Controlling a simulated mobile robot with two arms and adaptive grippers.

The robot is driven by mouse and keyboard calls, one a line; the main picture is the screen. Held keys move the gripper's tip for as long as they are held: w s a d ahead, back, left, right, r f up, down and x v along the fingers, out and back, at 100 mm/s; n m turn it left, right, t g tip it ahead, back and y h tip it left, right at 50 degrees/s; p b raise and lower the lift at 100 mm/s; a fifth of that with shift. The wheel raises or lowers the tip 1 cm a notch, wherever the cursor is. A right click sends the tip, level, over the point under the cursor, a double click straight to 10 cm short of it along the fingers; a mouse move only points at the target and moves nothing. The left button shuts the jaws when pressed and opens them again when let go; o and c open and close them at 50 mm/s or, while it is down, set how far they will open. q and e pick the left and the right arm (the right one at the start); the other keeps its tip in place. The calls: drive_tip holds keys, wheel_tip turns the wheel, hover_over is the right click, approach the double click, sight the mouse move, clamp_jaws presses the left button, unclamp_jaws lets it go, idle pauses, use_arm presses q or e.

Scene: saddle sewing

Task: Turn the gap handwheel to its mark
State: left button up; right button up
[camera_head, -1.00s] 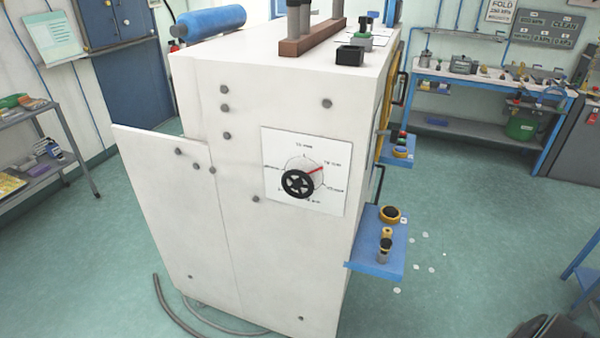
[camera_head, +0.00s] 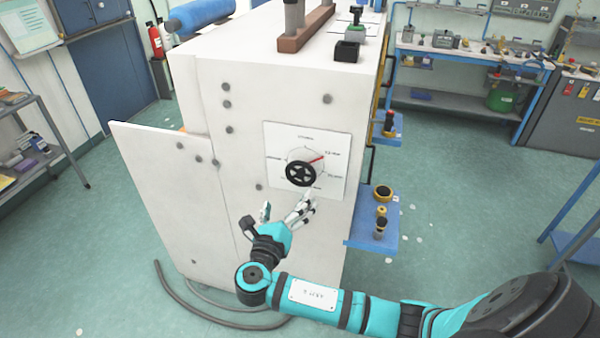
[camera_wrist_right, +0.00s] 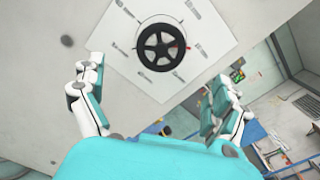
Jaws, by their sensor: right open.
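The gap handwheel (camera_head: 301,174) is a black spoked wheel on a white dial plate (camera_head: 335,135) on the side of the white machine. A red mark (camera_head: 317,160) shows at the wheel's upper right on the dial. In the right wrist view the handwheel (camera_wrist_right: 160,47) sits at the top centre, beyond the fingers. My right gripper (camera_head: 284,211) is open and empty, just below the handwheel and apart from it. Its two fingers also show spread apart in the right wrist view (camera_wrist_right: 155,103). My left gripper is not in view.
The white machine (camera_head: 200,240) has a protruding panel on its left. A blue shelf (camera_head: 365,230) with small yellow and black items juts out on its right. A grey hose (camera_head: 180,308) lies on the floor. A workbench (camera_head: 460,55) stands at the back right.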

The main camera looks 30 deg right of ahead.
sight(300, 178)
drive_tip(key=p+x, duration=0.2)
drive_tip(key=x, duration=0.7)
drive_tip(key=shift+w+d, duration=0.25)
drive_tip(key=shift+d, duration=0.05)
drive_tip(key=shift+w+d, duration=0.25)
drive_tip(key=shift+d, duration=0.1)
drive_tip(key=c, duration=1)
drive_tip(key=shift+c, duration=0.2)
